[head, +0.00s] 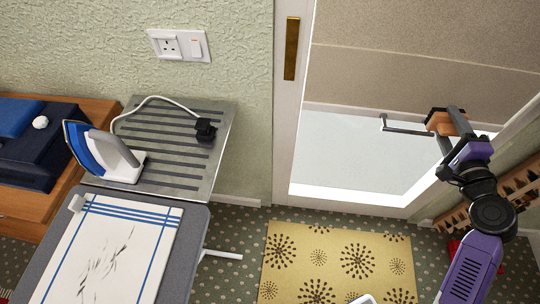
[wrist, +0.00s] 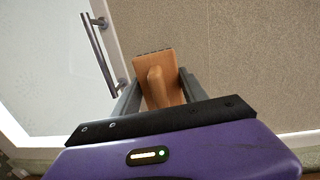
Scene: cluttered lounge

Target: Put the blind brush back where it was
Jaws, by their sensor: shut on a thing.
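The blind brush (wrist: 160,88) is a wooden piece with an orange-brown block and a rounded handle. My gripper (wrist: 158,92) is shut on its handle, with one finger on each side. The block points away from my gripper, and dark bristles show faintly at its far edge. In the head view my gripper (head: 450,133) is at the upper right, holding the brush (head: 438,122) in the air in front of the doorway. Part of the brush is hidden by the fingers there.
A metal door handle (head: 400,128) is just left of the brush. A wooden rack (head: 521,188) stands against the right wall. A patterned yellow rug (head: 335,262) lies on the floor. An ironing board (head: 190,262) with an iron (head: 122,165) stands at left.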

